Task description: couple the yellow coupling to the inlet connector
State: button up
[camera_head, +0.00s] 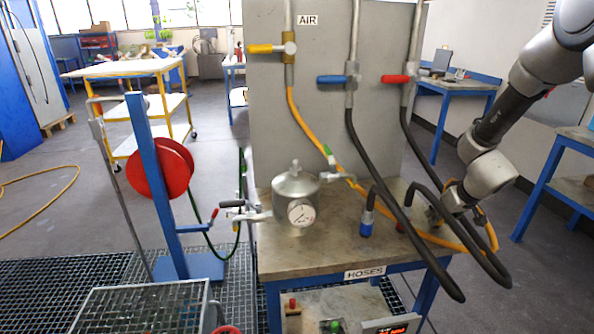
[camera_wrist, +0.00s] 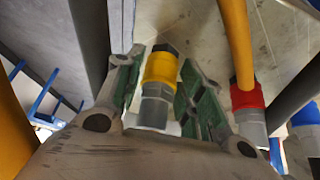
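The yellow coupling (camera_wrist: 160,70), a yellow collar with a dark nut and a grey body, stands between my gripper's fingers in the wrist view. My gripper (camera_wrist: 160,75) is open around it, with narrow gaps seeming to show on both sides. In the head view my gripper (camera_head: 447,205) is low over the right end of the hose table, and the coupling is hidden there. A yellow hose (camera_head: 330,152) loops from the AIR panel to near my gripper. A metal vessel (camera_head: 294,200) with a gauge stands on the table. Its right-side fitting (camera_head: 342,177) has a green-handled valve; I cannot tell which connector is the inlet.
A blue-collared coupling (camera_head: 367,222) stands on the table (camera_head: 330,252) between vessel and gripper. A red-collared coupling (camera_wrist: 247,97) is close right of my fingers in the wrist view. Black hoses (camera_head: 385,180) hang across the table's right half. A red reel (camera_head: 160,168) stands left.

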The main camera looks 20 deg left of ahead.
grip_shut()
jog(key=shift+r, duration=0.1)
jog(key=shift+r, duration=0.1)
jog(key=shift+r, duration=2.4)
